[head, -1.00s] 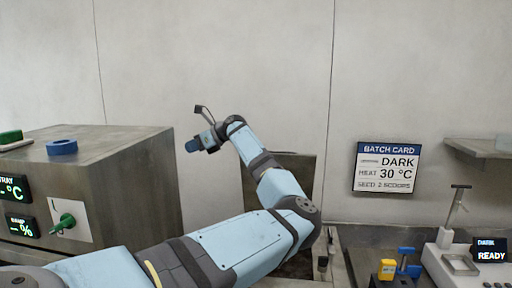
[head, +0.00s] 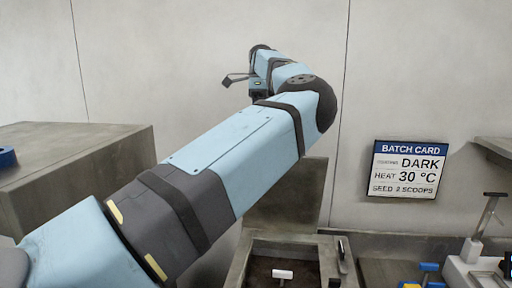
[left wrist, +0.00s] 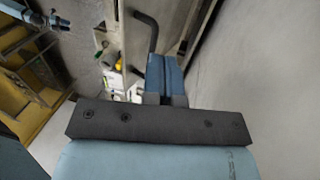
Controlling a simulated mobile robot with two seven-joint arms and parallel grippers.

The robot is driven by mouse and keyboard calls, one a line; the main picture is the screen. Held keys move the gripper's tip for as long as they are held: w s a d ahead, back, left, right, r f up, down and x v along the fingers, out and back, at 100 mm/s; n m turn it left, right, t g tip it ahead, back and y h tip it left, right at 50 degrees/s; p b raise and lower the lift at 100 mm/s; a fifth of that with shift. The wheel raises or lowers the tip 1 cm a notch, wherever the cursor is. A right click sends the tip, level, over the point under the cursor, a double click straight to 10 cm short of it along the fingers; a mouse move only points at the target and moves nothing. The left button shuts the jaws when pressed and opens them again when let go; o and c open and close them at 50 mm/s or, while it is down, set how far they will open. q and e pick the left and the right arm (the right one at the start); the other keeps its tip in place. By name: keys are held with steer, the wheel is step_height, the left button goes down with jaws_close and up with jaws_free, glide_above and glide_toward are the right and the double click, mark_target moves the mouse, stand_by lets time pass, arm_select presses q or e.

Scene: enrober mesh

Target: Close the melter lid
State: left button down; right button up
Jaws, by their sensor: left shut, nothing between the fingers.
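The melter (head: 240,264) is a grey metal box at the bottom middle of the head view, with a dark interior. Its lid (head: 290,205) stands upright behind the opening, partly hidden by my left arm. My left gripper (left wrist: 165,76) shows blue fingers in the left wrist view; they are shut with nothing between them. In the head view, its fingers are hidden behind my own arm, above and behind the lid. A dark bent bar (left wrist: 147,30), looking like a handle, is just beyond the fingers in the left wrist view. I cannot tell whether they touch. My right gripper is out of sight.
A small white piece (head: 282,274) shows in the melter opening. A large metal cabinet (head: 80,150) stands at left with a blue ring (head: 7,157) on top. A batch card (head: 403,170) hangs on the rear wall. A white device (head: 470,270) stands at right.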

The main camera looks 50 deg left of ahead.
arm_select(q)
steer(key=s+d+f, duration=0.1)
steer(key=f, duration=0.2)
steer(key=s+d+f, duration=0.1)
steer(key=s+f, duration=0.1)
steer(key=s+d+f+p, duration=0.1)
steer(key=f, duration=0.2)
steer(key=shift+s+d+f, duration=0.25)
steer(key=shift+d+f, duration=0.1)
steer(key=shift+d, duration=0.05)
steer(key=shift+f, duration=0.15)
